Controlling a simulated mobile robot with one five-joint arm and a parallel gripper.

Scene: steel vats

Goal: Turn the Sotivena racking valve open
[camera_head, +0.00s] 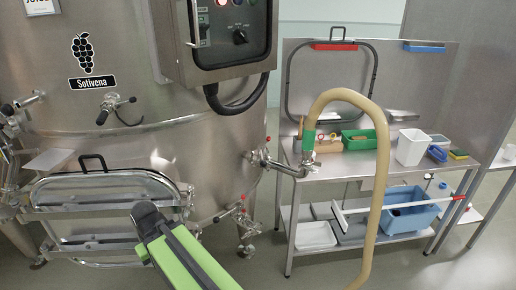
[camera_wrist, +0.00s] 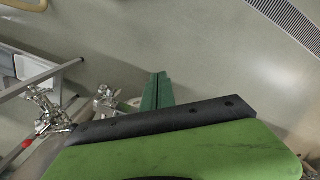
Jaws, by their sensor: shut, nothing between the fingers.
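The steel Sotivena vat (camera_head: 160,150) fills the left of the head view, with its name label (camera_head: 93,83). A pipe fitting with a valve (camera_head: 268,160) leaves its right side and joins a beige hose. A lower valve with red-tipped parts (camera_head: 243,215) sits near the vat's foot. No label shows which is the racking valve. In the wrist view, my gripper's green fingers (camera_wrist: 157,92) are shut and empty over the floor, apart from metal fittings (camera_wrist: 50,108) at left. In the head view my green arm is at bottom centre; its fingertips are not distinguishable.
The beige hose (camera_head: 378,190) arches down to the floor. A steel table (camera_head: 350,168) with bins stands at right, a blue tub (camera_head: 408,217) below. A control box (camera_head: 225,35) hangs above, and a hatch door (camera_head: 105,190) is at left. Floor between is clear.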

